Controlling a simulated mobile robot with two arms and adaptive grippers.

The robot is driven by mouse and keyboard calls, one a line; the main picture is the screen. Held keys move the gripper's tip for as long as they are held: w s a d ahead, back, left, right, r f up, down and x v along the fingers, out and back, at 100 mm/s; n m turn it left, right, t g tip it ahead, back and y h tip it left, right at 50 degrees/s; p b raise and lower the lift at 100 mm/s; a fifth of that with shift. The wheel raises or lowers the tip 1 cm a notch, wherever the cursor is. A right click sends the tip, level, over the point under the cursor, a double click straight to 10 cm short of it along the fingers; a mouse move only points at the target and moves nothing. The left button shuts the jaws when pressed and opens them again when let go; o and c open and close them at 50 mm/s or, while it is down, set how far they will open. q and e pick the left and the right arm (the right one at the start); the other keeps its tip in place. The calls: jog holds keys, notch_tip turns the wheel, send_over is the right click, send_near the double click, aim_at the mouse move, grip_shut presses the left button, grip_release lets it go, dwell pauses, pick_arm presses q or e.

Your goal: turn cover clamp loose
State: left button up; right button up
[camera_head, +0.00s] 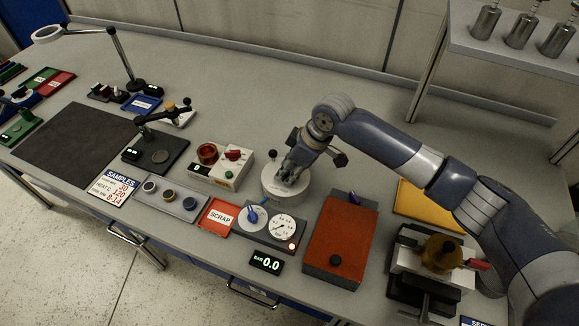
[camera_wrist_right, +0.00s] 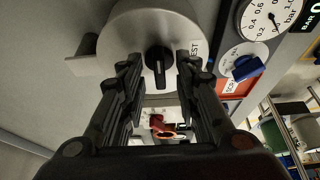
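The cover clamp appears to be the black knob (camera_wrist_right: 158,66) on top of a round pale grey chamber (camera_wrist_right: 130,30), seen close up in the right wrist view. The chamber also shows in the head view (camera_head: 285,190). My right gripper (camera_head: 289,172) reaches down over the chamber from the right. In the right wrist view its fingers (camera_wrist_right: 159,76) are open, one on each side of the knob, with small gaps showing. In the head view the gripper hides the knob. My left gripper is not in view.
A gauge panel with a blue knob (camera_head: 253,215) and a dial (camera_head: 282,228) stands in front of the chamber. A box with a red knob (camera_head: 234,156) is to its left. An orange-red block (camera_head: 337,240) is to the right. The bench behind is mostly clear.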

jog(key=shift+f, duration=0.15)
grip_shut()
